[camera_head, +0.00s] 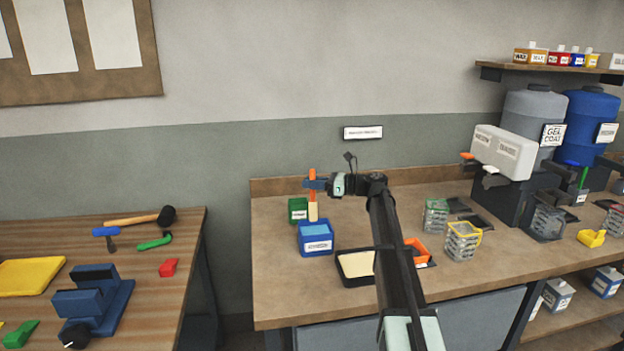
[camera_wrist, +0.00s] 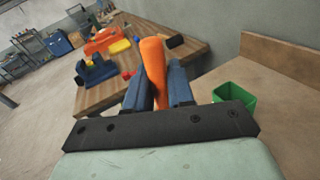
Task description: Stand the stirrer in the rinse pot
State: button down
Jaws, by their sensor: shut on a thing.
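The stirrer (camera_head: 313,211) has an orange handle and a pale lower end, and it hangs about upright. My gripper (camera_head: 314,184) is shut on the orange handle, which also stands between the blue fingers in the wrist view (camera_wrist: 153,72). The stirrer's lower end shows just above the back rim of a blue open pot (camera_head: 316,249) with light blue contents and a white label. I cannot tell whether it is over or behind that rim. A smaller green pot (camera_head: 298,216) stands just behind and left. The labels are too small to read, so which is the rinse pot is uncertain.
A black tray (camera_head: 343,278) with pale contents and an orange tray (camera_head: 424,260) lie right of the blue pot. Wire-sided holders (camera_head: 461,246) stand further right. A gap separates this bench from the left wooden table (camera_head: 120,310).

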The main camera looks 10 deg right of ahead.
jog(key=shift+s+f, duration=0.15)
jog(key=shift+f, duration=1.05)
jog(key=shift+s+f, duration=0.2)
jog(key=shift+f, duration=1)
jog(key=shift+s+f, duration=0.15)
jog(key=shift+f, duration=1.05)
jog(key=c, duration=0.9)
grip_release()
jog(key=shift+d, duration=0.1)
jog(key=v, duration=1.3)
jog(key=shift+d, duration=0.3)
jog(key=shift+s, duration=0.15)
